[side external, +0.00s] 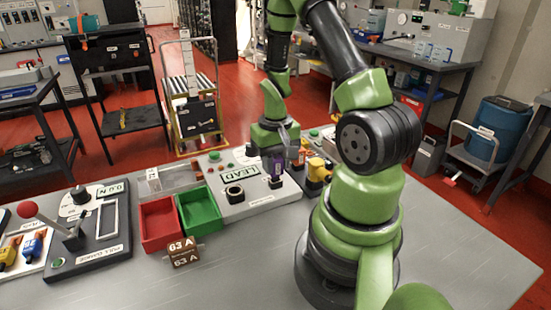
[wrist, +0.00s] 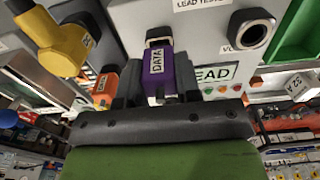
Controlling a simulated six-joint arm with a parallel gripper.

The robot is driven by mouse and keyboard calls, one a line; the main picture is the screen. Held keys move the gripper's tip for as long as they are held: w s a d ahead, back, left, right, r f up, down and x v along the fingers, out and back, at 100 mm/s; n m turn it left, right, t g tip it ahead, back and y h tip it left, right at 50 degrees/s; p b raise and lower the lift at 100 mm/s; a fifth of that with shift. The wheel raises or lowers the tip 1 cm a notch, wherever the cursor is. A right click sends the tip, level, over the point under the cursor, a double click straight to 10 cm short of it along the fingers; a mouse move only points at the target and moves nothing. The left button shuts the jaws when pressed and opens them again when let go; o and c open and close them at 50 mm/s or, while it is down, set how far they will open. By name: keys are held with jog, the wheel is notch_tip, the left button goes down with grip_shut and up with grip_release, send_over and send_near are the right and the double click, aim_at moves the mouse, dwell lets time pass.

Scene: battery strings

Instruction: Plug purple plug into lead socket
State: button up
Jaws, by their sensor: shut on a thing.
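The purple plug, labelled DATA, (wrist: 157,70) is between the fingers of my gripper (wrist: 156,92) in the wrist view, its dark nose toward the pale panel. In the side view the purple plug (side external: 277,166) is under my gripper (side external: 281,142), at the right part of the lead tester (side external: 213,168). My gripper is shut on it. A round black socket (wrist: 250,36) is on the tester, to the right of the plug in the wrist view; the socket (side external: 234,192) looks empty in the side view. Whether the plug's nose is seated in anything I cannot tell.
A yellow plug (side external: 318,168) and an orange plug (wrist: 106,88) stand close beside the purple plug. Red (side external: 158,222) and green (side external: 199,210) bins are left of the tester. The front right table is clear.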

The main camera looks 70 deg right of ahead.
jog(key=shift+f, duration=0.9)
jog(key=o, duration=1.1)
notch_tip(320, 180, up, 9)
jog(key=shift+r, duration=0.5)
